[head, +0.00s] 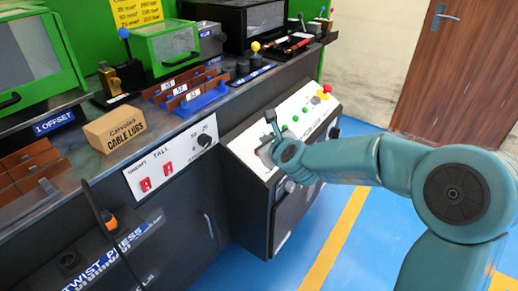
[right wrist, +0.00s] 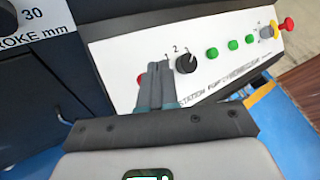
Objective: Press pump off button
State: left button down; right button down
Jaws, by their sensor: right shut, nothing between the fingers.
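The sloped white control panel (head: 285,122) is on the front of the dark bench; it also fills the upper part of the right wrist view (right wrist: 215,66). A red button (right wrist: 140,79) shows at the panel's left, partly hidden behind my fingers. A black selector knob (right wrist: 186,63) marked 1 and 2 sits just right of it. My right gripper (head: 270,117) is shut and empty, with its fingertips (right wrist: 157,66) at or just in front of the red button. I cannot tell whether they touch it. My left gripper is not in view.
Several green buttons (right wrist: 233,44) and a red emergency stop (right wrist: 287,24) line the panel's right part. The bench top holds a cable lugs box (head: 115,128) and label trays. A blue floor (head: 372,235) lies open in front, with a door at the back right.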

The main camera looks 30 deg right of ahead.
jog(key=r, duration=0.1)
jog(key=s+r, duration=0.1)
jog(key=p, duration=0.1)
jog(key=shift+s+d+r, duration=0.15)
jog(key=shift+d+r, duration=0.1)
jog(key=shift+r, duration=0.15)
